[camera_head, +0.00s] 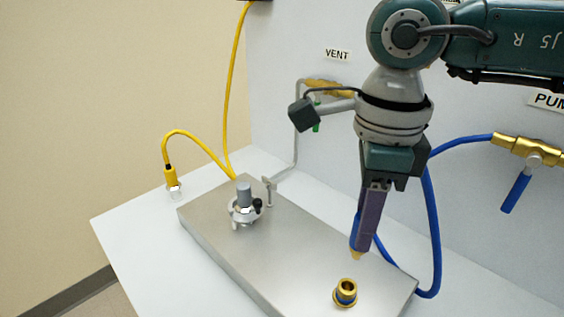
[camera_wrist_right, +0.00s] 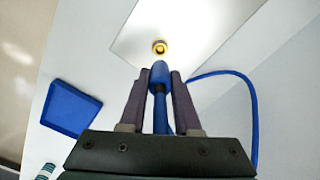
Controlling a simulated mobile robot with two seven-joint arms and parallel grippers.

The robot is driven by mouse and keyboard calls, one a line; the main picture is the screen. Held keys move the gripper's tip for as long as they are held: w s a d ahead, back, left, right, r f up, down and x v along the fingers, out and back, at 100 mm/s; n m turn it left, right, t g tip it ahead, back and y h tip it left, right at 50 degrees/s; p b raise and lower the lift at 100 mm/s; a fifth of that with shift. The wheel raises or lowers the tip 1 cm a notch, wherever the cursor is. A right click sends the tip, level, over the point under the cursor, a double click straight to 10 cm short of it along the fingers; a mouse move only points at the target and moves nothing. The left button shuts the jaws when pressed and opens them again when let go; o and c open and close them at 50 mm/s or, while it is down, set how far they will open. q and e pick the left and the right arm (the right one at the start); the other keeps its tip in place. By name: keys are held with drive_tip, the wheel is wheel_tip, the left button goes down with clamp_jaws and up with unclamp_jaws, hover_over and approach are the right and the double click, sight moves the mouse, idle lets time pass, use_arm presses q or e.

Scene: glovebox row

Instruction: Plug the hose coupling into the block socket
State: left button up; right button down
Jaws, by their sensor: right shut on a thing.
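The block (camera_head: 240,255) is a flat grey metal slab on the white bench, and it also shows as a pale plate in the wrist view (camera_wrist_right: 190,30). Its socket (camera_head: 345,292) is a brass ring with a blue collar near the slab's right front end; in the wrist view the socket (camera_wrist_right: 159,47) lies just beyond the coupling. My right gripper (camera_head: 363,243) points down, shut on the blue hose coupling (camera_wrist_right: 160,77). My left gripper is out of view.
The blue hose (camera_head: 434,230) loops from a brass valve (camera_head: 520,146) on the back wall. A clamp-like fitting (camera_head: 243,205) stands on the slab's left part. A yellow hose (camera_head: 190,137) stands at the left. A blue tray (camera_wrist_right: 70,108) shows in the wrist view.

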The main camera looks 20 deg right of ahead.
sight(356, 257)
drive_tip(key=shift+f+b, duration=2.7)
drive_tip(key=shift+f, duration=0.25)
drive_tip(key=shift+b, duration=0.3)
drive_tip(key=shift+f+b, duration=1.55)
drive_tip(key=shift+f, duration=0.05)
drive_tip(key=c, duration=0.5)
unclamp_jaws()
drive_tip(key=shift+c, duration=0.2)
drive_tip(key=shift+r, duration=0.1)
wheel_tip(356, 257, up, 10)
drive_tip(key=shift+f, duration=0.1)
